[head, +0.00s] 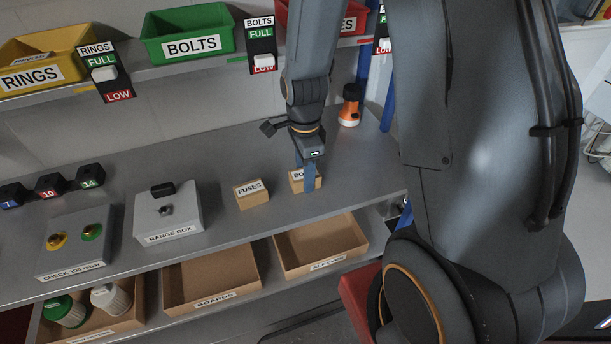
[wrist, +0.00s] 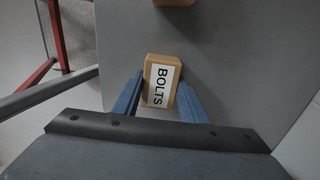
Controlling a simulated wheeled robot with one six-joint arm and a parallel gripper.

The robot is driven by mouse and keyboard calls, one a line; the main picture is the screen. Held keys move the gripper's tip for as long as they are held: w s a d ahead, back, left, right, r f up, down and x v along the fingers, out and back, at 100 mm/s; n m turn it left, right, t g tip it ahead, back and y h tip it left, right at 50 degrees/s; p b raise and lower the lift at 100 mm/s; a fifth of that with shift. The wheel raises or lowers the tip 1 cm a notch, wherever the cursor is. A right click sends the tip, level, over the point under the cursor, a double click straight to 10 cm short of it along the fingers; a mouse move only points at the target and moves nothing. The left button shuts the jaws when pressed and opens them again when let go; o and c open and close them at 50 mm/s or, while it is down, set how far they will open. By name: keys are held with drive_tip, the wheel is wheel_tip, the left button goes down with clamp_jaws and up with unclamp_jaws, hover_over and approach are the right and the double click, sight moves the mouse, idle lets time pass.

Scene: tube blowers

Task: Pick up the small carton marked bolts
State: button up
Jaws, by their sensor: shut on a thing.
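The small carton marked BOLTS (head: 297,182) is on the grey bench, right of the carton marked FUSES (head: 252,193). My gripper (head: 307,184) reaches down from above, with its blue fingers around the bolts carton. One finger covers part of the label in the head view. I cannot tell whether the carton is clear of the bench top.
The range box (head: 168,217) and the check box (head: 75,243) stand to the left. An orange flashlight (head: 349,106) stands behind the gripper. A green BOLTS bin (head: 188,34) is on the shelf above. Open trays (head: 210,281) lie below the bench edge.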

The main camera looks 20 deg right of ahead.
wheel_tip(320, 180, up, 10)
drive_tip(key=shift+b, duration=0.6)
